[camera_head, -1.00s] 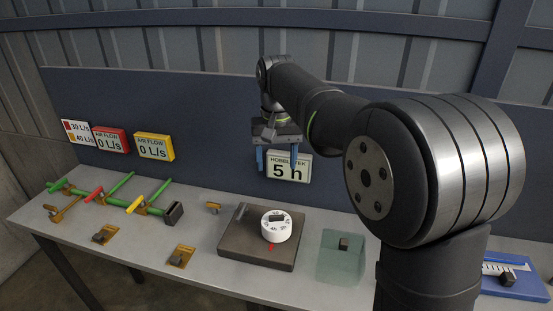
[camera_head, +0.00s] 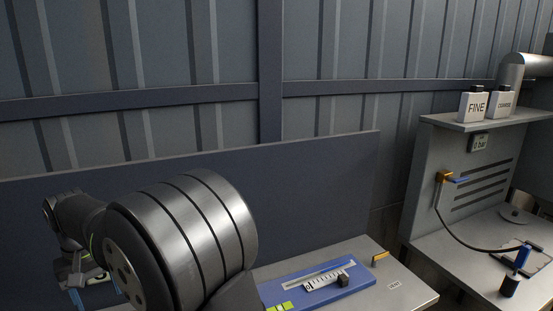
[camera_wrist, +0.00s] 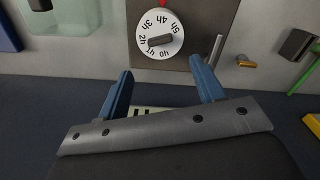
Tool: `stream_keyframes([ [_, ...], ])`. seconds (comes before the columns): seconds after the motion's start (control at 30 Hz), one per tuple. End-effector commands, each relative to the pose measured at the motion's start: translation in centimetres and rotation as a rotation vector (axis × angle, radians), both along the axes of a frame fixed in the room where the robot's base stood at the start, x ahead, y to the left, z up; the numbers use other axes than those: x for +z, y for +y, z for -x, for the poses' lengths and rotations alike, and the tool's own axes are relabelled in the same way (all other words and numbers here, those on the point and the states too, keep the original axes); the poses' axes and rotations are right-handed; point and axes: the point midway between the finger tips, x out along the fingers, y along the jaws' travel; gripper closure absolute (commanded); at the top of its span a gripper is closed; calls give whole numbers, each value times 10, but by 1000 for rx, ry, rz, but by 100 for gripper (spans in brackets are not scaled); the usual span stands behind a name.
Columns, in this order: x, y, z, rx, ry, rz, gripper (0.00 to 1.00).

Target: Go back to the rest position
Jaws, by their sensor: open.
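My gripper (camera_head: 92,292) is at the lower left edge of the head view, partly cut off, with the arm bent over the bench. In the wrist view my gripper (camera_wrist: 160,66) has its two blue fingers wide apart with nothing between them. A white hour dial (camera_wrist: 160,35) with a dark knob is on a grey-brown plate beyond the fingertips, apart from them. A light display with dark marks (camera_wrist: 145,112) is partly hidden behind the gripper body.
A blue panel (camera_head: 347,291) with a scale and dark block lies on the bench right of my arm. A second station at right has a shelf (camera_head: 480,122) with FINE (camera_head: 474,106) and COARSE (camera_head: 503,104) containers, a blue-levered valve (camera_head: 443,182) and a hose.

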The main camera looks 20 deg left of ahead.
Motion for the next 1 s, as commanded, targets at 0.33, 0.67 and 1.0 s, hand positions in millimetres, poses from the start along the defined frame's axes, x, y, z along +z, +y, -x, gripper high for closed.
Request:
stream_keyframes([
  [0.33,-68,-1,0,0,1,4,38],
  [0.67,-96,0,0,0,0,1,38],
  [1.0,-96,0,0,0,0,0,38],
])
